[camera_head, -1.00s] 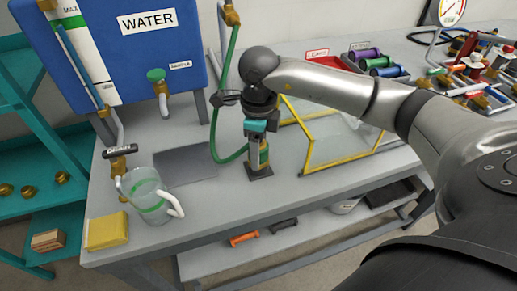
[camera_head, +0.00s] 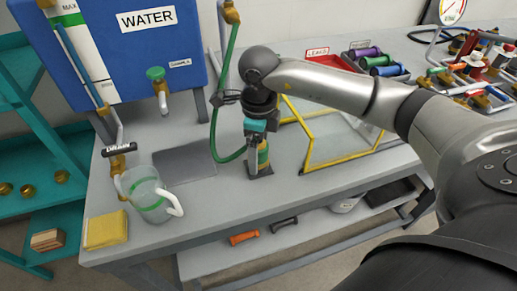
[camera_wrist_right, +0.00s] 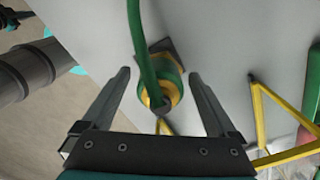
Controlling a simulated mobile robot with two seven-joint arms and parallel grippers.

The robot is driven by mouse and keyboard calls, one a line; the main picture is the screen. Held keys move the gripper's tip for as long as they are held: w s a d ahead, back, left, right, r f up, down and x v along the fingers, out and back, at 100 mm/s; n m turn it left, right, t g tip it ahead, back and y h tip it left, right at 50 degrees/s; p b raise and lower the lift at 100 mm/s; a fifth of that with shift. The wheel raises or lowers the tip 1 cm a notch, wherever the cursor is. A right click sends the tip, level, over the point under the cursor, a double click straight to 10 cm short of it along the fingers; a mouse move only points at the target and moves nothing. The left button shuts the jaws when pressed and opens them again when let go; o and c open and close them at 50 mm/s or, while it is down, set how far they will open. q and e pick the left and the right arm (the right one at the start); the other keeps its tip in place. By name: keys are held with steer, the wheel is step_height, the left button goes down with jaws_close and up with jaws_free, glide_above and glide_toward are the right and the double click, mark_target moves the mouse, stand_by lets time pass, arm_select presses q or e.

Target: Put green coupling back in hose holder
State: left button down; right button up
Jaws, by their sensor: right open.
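The green coupling (camera_head: 264,154), with yellow bands, stands upright at its dark square holder base (camera_head: 262,173) on the grey bench. In the right wrist view the coupling (camera_wrist_right: 172,84) shows from above, with the green hose (camera_wrist_right: 143,45) running up from it. How deep it sits in the holder is hidden. My right gripper (camera_head: 257,155) is open, pointing down at the coupling. In the right wrist view its fingertips (camera_wrist_right: 160,74) lie on either side of the coupling, with gaps visible. My left gripper is not in view.
A yellow-framed clear guard (camera_head: 335,160) stands close to the right of the coupling. A dark flat plate (camera_head: 187,163) lies between.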

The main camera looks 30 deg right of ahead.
step_height(320, 180, up, 15)
steer(key=p, duration=0.2)
steer(key=shift+r, duration=0.15)
steer(key=shift+s, duration=0.1)
stand_by(0.4)
